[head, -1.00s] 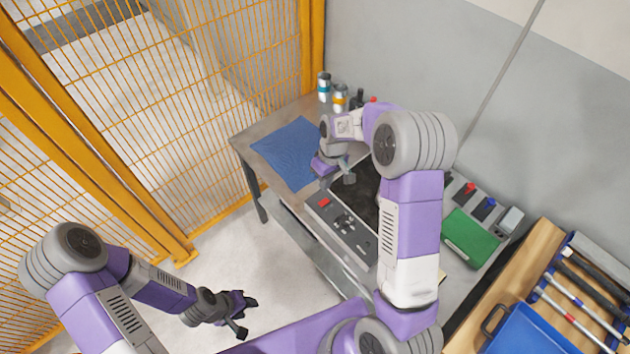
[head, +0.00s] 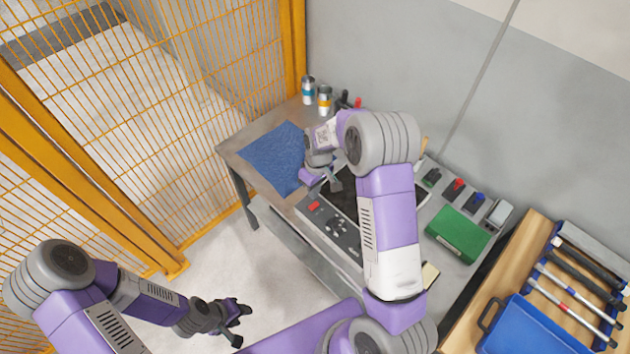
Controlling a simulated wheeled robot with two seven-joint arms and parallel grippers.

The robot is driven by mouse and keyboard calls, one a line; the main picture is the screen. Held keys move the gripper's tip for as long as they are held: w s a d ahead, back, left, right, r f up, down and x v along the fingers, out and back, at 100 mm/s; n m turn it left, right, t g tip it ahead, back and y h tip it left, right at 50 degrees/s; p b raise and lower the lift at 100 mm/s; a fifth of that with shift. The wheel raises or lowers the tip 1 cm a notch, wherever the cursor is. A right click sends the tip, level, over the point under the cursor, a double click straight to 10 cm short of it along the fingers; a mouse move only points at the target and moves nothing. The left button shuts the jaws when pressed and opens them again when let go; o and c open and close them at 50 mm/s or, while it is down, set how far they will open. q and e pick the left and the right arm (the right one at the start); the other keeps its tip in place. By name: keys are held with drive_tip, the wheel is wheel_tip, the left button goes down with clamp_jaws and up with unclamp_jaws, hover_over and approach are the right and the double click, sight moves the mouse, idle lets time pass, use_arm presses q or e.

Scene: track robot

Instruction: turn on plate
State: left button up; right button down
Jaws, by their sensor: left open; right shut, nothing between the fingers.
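The plate is a black-topped unit (head: 345,203) on the grey workbench. Its grey control panel (head: 325,226) faces me, with a red switch (head: 314,206) at its left end and several dark knobs. My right gripper (head: 335,186) is shut and empty, above the left part of the black top and a little behind the red switch. It looks apart from the switch; contact with the top cannot be told. My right arm hides the right part of the unit. My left gripper (head: 240,324) is open and empty, low over the floor in front of the bench.
A blue mat (head: 271,158) lies on the bench to the left, with cans (head: 325,100) behind it. A green box (head: 457,234) and small coloured items stand to the right. A blue toolbox (head: 535,325) sits on a wooden table. An orange mesh fence (head: 150,120) closes the left side.

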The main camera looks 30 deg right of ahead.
sight(312, 208)
drive_tip(key=f, duration=0.6)
drive_tip(key=shift+s+a+f, duration=0.1)
drive_tip(key=shift+a, duration=0.25)
drive_tip(key=shift+a+f+b, duration=0.1)
drive_tip(key=shift+f+b, duration=0.15)
drive_tip(key=shift+b, duration=0.2)
drive_tip(key=shift+s, duration=0.1)
